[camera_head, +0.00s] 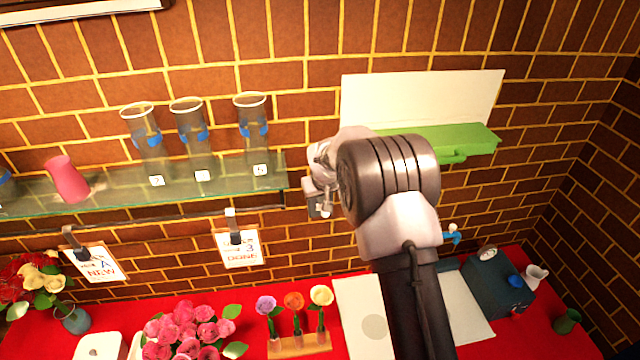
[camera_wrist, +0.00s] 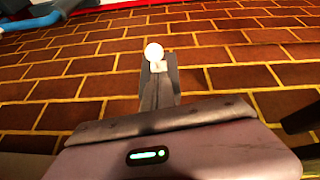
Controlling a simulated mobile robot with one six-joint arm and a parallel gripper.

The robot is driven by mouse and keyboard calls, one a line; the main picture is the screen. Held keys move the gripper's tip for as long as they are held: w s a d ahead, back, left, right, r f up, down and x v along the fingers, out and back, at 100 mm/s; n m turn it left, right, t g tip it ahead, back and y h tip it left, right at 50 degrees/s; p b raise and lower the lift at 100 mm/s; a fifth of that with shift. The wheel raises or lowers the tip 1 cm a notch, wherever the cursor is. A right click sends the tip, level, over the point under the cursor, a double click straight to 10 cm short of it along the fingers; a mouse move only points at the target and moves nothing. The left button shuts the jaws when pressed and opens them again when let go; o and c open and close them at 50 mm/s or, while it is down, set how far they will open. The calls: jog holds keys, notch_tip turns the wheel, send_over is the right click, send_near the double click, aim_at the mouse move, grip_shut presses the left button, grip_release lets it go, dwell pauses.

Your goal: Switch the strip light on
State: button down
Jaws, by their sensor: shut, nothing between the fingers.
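A long pale strip in a dark frame (camera_head: 80,10) is cut off at the top left of the head view; it may be the strip light, and I cannot tell if it is lit. My gripper (camera_head: 320,200) is shut and empty, in front of the brick wall, just right of the glass shelf's end. In the wrist view my gripper (camera_wrist: 158,72) points at the wall. A small white round knob (camera_wrist: 154,52) shows at the fingertips; I cannot tell whether they touch it. I cannot make out a labelled switch.
A glass shelf (camera_head: 120,190) with several glass vases and a pink vase (camera_head: 67,179) is left of my gripper. Two hanging cards (camera_head: 239,249) are below it. A green shelf (camera_head: 440,140) is partly behind my arm. Flowers (camera_head: 190,330) crowd the red table below.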

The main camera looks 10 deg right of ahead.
jog(key=shift+s+f, duration=0.25)
jog(key=shift+s, duration=0.35)
jog(key=shift+w+d+f, duration=0.1)
jog(key=shift+w, duration=0.05)
jog(key=shift+f+b, duration=0.1)
jog(key=shift+b, duration=0.25)
